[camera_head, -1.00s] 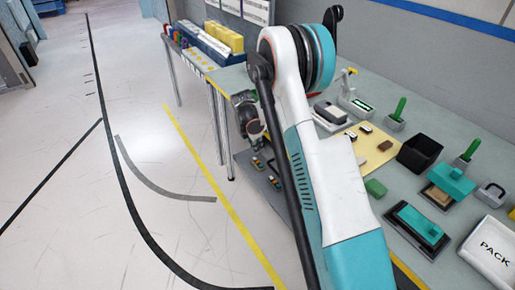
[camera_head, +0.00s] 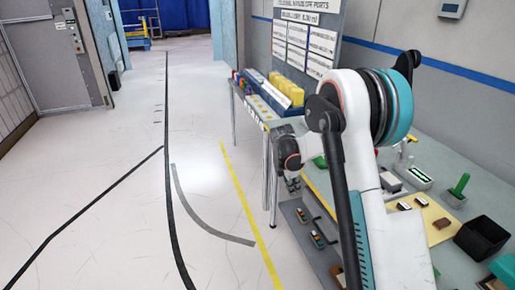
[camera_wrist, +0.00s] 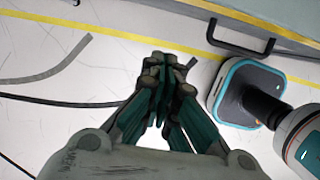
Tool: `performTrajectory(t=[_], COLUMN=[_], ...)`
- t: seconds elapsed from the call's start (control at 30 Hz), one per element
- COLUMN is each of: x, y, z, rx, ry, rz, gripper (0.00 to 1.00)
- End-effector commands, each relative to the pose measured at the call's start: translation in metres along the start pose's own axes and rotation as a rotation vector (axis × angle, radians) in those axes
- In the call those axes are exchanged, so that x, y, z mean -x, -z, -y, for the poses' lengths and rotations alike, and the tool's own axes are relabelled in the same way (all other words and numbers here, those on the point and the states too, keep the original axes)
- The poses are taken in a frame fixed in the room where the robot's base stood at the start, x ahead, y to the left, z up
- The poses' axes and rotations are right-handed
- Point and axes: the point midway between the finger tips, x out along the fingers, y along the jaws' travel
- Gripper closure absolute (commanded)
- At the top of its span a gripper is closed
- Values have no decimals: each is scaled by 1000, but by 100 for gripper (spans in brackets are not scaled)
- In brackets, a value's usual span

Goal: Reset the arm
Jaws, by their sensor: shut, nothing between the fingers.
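My white and teal arm rises at the right in the head view and bends over at a round teal and black joint. Its end with my gripper (camera_head: 292,184) hangs low beside the left edge of the workbench (camera_head: 455,255), partly hidden by the arm. In the wrist view my gripper (camera_wrist: 168,62) points away from the camera over the pale floor, its dark green and black fingers together with nothing between them.
The workbench holds a black bin (camera_head: 482,238), a green-handled part (camera_head: 457,190) and a yellow mat (camera_head: 428,220). A side table with yellow boxes (camera_head: 283,83) stands behind. Open floor (camera_head: 120,200) with a yellow line (camera_head: 243,200) lies left.

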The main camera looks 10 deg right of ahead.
Motion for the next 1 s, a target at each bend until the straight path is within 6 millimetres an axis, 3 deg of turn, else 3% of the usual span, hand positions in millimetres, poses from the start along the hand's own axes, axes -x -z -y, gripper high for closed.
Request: performTrajectory(t=[0.17, 0.37, 0.7, 1.0], x=[17, 75, 167, 222], y=[0, 4, 16, 32], z=[5, 29, 90, 158], rx=[-42, -214, -560, -865], ry=[-16, -80, -192, -268], rz=[-4, -28, -110, -220], gripper=[100, 100, 100, 100])
